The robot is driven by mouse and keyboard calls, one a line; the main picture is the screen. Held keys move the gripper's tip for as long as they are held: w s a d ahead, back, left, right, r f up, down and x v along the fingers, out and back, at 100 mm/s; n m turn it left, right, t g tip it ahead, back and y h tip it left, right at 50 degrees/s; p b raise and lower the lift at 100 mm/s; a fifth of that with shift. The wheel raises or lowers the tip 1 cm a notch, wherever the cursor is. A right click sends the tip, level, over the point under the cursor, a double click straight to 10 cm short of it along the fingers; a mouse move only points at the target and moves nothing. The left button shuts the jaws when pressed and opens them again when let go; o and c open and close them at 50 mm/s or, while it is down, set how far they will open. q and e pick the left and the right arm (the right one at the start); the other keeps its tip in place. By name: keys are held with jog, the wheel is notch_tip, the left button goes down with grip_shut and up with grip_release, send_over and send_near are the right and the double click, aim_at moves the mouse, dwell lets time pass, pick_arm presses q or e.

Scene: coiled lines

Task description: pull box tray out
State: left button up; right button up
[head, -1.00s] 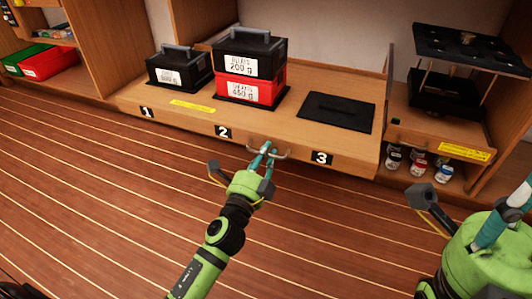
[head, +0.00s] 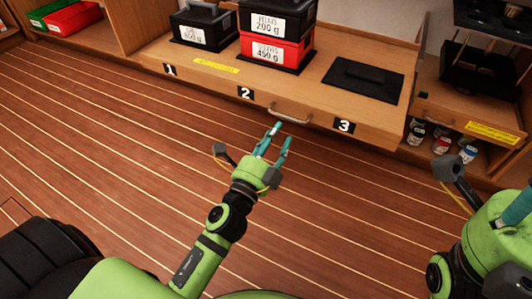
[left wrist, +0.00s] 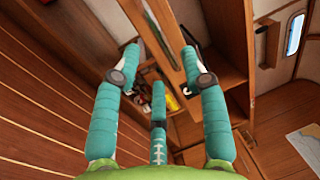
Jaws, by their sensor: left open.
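The wooden box tray (head: 215,72) has a front marked 1, 2 and 3 and a curved metal handle (head: 290,118) between 2 and 3. It carries a black box (head: 203,32), a black box (head: 277,20) stacked on a red box (head: 275,52), and an empty black pad (head: 365,80). My left gripper (head: 280,138) is open and empty, just in front of and below the handle, apart from it. In the left wrist view its teal fingers (left wrist: 160,62) are spread, with wood beyond them. My right gripper (head: 519,212) is partly cut off at the right edge.
Right of the tray, a shelf holds several small jars (head: 440,140) and a yellow label (head: 492,134). A black stand (head: 485,70) is above them. Green and red bins (head: 70,18) are at far left. The striped floor (head: 120,130) before the tray is clear.

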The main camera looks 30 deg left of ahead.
pick_arm(q)
jog(key=s, duration=0.3)
jog(key=s+f, duration=0.1)
jog(key=s, duration=0.1)
jog(key=shift+s+a, duration=0.1)
jog(key=shift+s, duration=0.2)
